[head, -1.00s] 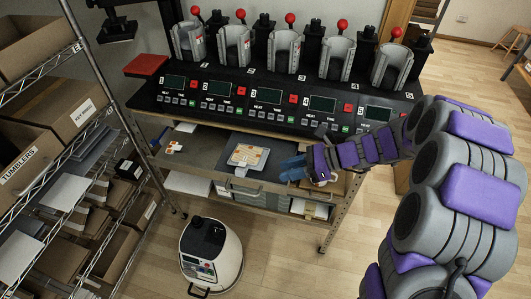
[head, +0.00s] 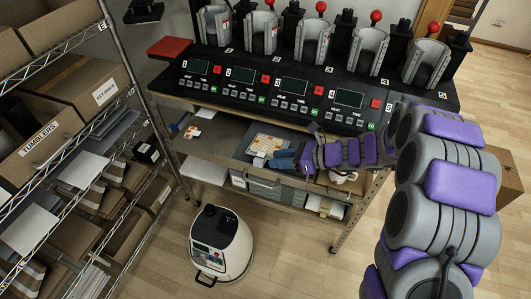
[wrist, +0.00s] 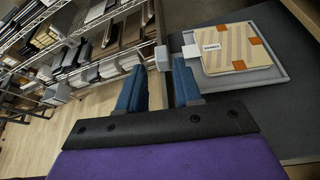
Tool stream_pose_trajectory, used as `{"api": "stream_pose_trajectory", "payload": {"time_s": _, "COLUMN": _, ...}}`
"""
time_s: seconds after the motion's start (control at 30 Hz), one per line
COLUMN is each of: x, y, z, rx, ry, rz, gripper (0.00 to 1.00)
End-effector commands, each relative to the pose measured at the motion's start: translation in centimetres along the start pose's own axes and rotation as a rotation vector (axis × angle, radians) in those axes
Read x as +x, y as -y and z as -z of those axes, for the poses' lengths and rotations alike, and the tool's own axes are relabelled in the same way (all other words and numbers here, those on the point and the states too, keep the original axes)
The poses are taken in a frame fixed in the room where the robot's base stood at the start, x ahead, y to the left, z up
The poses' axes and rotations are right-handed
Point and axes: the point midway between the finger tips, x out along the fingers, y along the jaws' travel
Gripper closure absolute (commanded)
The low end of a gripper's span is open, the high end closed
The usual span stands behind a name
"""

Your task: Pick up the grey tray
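The grey tray (head: 245,158) lies on the dark shelf under the press bench and carries a flat tan, striped piece with orange corners. In the wrist view the tray (wrist: 275,76) is at the upper right, right of my fingers. My gripper (head: 281,160) is at the tray's near right side in the head view. In the wrist view my gripper (wrist: 157,75) shows two blue fingers apart, with the shelf edge seen between them and nothing clearly held. I cannot tell whether a finger touches the tray.
The black press row (head: 290,75) stands on the bench above the shelf. A wire rack (head: 130,75) with boxes is at left. A white, black-topped machine (head: 222,250) stands on the floor below the bench. A white mug (head: 343,177) is right of my gripper.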

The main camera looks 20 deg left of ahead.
Motion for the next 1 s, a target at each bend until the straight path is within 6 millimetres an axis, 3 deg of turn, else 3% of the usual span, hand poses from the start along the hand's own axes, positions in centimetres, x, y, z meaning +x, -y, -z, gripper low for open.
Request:
{"api": "stream_pose_trajectory", "payload": {"time_s": 0.17, "x": 0.9, "y": 0.0, "z": 0.3, "rx": 0.0, "ry": -0.001, "rz": -0.001, "gripper": 0.66}}
{"api": "stream_pose_trajectory", "payload": {"time_s": 0.5, "x": 5.4, "y": 0.3, "z": 0.9, "rx": 0.0, "ry": -0.002, "rz": -0.002, "gripper": 0.66}}
{"api": "stream_pose_trajectory", "payload": {"time_s": 0.8, "x": 5.6, "y": 0.3, "z": 0.8, "rx": 0.001, "ry": -0.001, "rz": -0.001, "gripper": 0.66}}
{"api": "stream_pose_trajectory", "payload": {"time_s": 1.0, "x": 5.6, "y": 0.3, "z": 0.8, "rx": 0.001, "ry": -0.001, "rz": -0.001, "gripper": 0.85}}
